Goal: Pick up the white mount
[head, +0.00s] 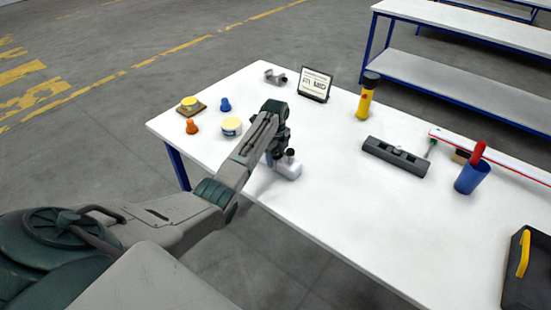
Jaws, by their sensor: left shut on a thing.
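The white mount (287,170) is at the front left part of the white table (340,205), partly hidden behind my left arm and gripper. It looks like a pale block with a dark knob on top. My left gripper (279,157) reaches down over it and is shut on it. The fingertips are mostly hidden by the arm. I cannot tell whether the mount touches the table or is just above it. My right gripper is not in view.
A small sign (314,84) and a yellow flashlight (367,98) stand behind. A grey block (395,157) and blue cup (471,178) are right. The front middle is clear.

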